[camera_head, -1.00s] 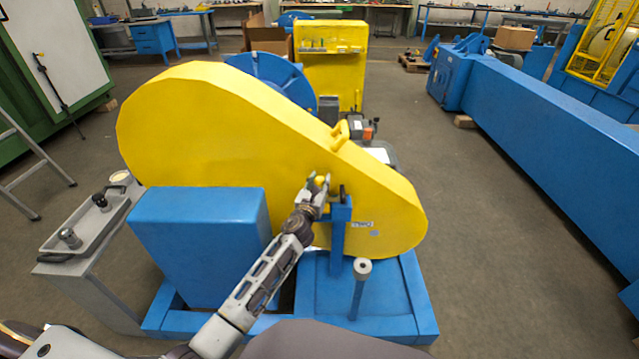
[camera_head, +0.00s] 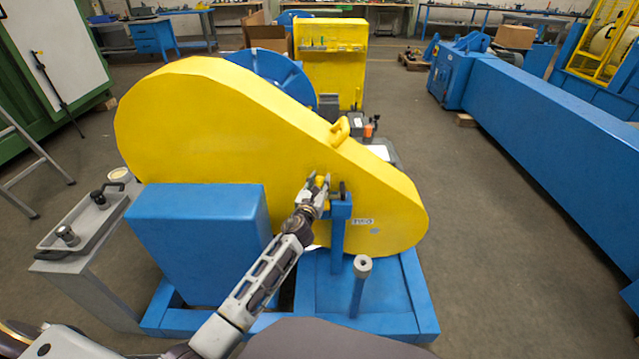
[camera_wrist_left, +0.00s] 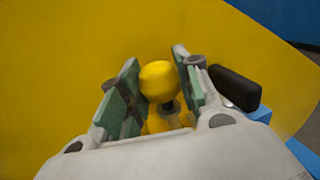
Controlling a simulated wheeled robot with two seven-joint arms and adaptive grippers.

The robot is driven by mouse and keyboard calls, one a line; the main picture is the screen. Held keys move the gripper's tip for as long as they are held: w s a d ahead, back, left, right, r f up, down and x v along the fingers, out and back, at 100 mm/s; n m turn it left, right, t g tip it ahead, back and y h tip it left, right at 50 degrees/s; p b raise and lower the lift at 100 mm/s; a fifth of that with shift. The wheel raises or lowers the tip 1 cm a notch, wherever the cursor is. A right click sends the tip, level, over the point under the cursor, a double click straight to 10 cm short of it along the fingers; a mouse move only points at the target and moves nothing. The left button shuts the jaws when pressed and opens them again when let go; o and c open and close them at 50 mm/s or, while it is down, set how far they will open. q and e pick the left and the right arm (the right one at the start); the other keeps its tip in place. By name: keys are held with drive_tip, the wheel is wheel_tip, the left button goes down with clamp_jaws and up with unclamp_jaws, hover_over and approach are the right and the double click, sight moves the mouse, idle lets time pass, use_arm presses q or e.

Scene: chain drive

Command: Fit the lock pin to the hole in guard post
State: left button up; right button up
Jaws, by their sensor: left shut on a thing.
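The lock pin, with a yellow ball knob (camera_wrist_left: 158,80) and a short grey stem, sits between the green finger pads of my left gripper (camera_wrist_left: 153,88). In the head view the left gripper (camera_head: 319,182) is shut on it in front of the yellow guard, just left of the top of the blue guard post (camera_head: 338,235). A black piece (camera_wrist_left: 233,87) shows at the post top, right of the fingers. The hole and the pin's far end are hidden, so I cannot tell whether the pin is in the hole. My right gripper is out of view.
The large yellow chain guard (camera_head: 220,130) stands close behind the gripper. A blue box (camera_head: 195,240) is to its left. A short blue post with a pale top (camera_head: 361,285) stands in front. A grey tray (camera_head: 85,225) with black-topped items lies at the left.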

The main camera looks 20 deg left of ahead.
use_arm(q)
drive_tip(key=shift+f+b, duration=1.6)
drive_tip(key=shift+f, duration=0.25)
idle(0.6)
drive_tip(key=o, duration=1.2)
drive_tip(key=shift+c, duration=0.2)
drive_tip(key=shift+s, duration=0.15)
drive_tip(key=s, duration=1.1)
drive_tip(key=shift+s+d, duration=0.15)
drive_tip(key=shift+s, duration=0.2)
drive_tip(key=shift+n, duration=0.3)
